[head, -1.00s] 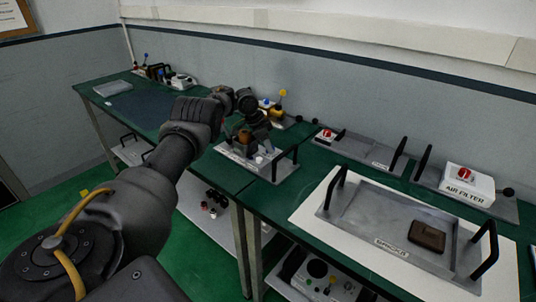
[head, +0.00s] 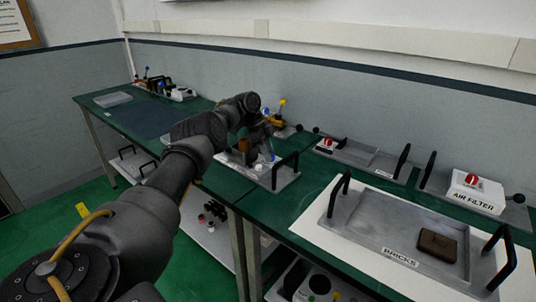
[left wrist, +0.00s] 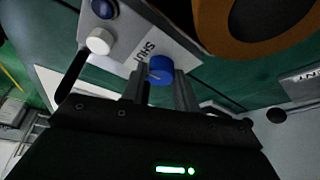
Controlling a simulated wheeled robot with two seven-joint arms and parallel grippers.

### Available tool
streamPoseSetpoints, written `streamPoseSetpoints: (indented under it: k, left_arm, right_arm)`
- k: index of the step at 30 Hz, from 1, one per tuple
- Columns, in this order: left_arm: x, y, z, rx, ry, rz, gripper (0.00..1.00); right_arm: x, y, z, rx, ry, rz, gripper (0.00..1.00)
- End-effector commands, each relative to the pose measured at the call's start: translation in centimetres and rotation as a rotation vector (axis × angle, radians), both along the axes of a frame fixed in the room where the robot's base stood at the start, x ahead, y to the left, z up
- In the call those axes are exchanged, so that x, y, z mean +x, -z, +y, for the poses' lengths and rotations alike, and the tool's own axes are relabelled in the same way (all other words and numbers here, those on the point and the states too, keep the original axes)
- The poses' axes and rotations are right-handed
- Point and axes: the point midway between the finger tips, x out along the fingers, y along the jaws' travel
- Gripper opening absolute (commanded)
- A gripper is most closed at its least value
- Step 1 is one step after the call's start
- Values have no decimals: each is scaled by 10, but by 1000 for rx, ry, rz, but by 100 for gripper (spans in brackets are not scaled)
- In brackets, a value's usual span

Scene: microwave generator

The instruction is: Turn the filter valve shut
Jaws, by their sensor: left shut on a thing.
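A blue knob (left wrist: 160,70) shows in the left wrist view on a pale panel marked SHUT (left wrist: 145,48). The fingers of my left gripper (left wrist: 160,88) are closed on its sides. In the head view my left gripper (head: 262,152) is at the grey tray (head: 284,178) in the middle of the bench, and the arm hides part of the unit there. My right gripper is not in view.
An orange-brown ring-shaped part (left wrist: 225,40) is close beside the gripper in the left wrist view. The tray has a black handle (head: 285,168). To the right is a tray marked BRICKS (head: 400,258) with a brown block (head: 437,245).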

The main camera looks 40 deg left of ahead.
Motion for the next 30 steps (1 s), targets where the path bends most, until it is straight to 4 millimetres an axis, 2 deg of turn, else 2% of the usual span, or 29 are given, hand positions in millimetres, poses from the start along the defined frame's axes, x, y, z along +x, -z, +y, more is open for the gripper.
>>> streamPoseSetpoints:
  k: [10, 11, 15, 24, 30]
  left_arm:
    - [0, -1, 0, 1, 2, -2, 7]
    - [0, -1, 0, 1, 2, -2, 34]
    - [0, -1, 0, 1, 2, -2, 52]
    - [0, -2, 1, 1, 1, -2, 52]
    - [-3, -24, 9, 1, 1, -6, 52]
  right_arm:
    - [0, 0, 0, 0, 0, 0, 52]
    - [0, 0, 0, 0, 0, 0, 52]
    - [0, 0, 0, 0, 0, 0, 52]
    - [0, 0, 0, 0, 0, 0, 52]
    - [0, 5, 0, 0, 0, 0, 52]
